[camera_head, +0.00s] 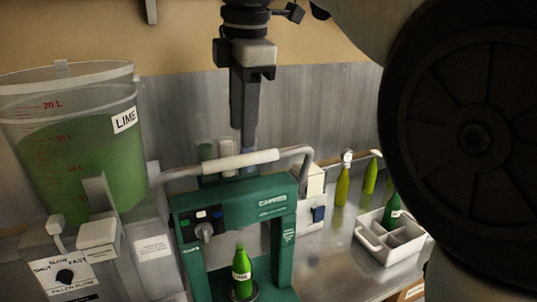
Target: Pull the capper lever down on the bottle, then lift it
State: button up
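The green capper (240,210) stands at the lower middle, with a knob and small buttons on its front. Its lever is a grey bar that is raised above the body, with a white grip (222,165) across the top.
A large bucket of green liquid labelled LIME (75,150) and a filler box with a flow dial (66,272) stand at left. Green bottles (342,187) stand at back right, near a white carrier (372,226) holding a bottle (392,210). My arm covers the right side.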

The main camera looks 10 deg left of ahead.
aim_at(242, 156)
jog(key=f, duration=0.4)
jog(key=w+f, duration=0.1)
jog(key=f, duration=0.1)
jog(key=shift+a+f+b, duration=0.15)
jog(key=shift+a+b, duration=0.2)
jog(key=shift+c, duration=0.3)
grip_shut()
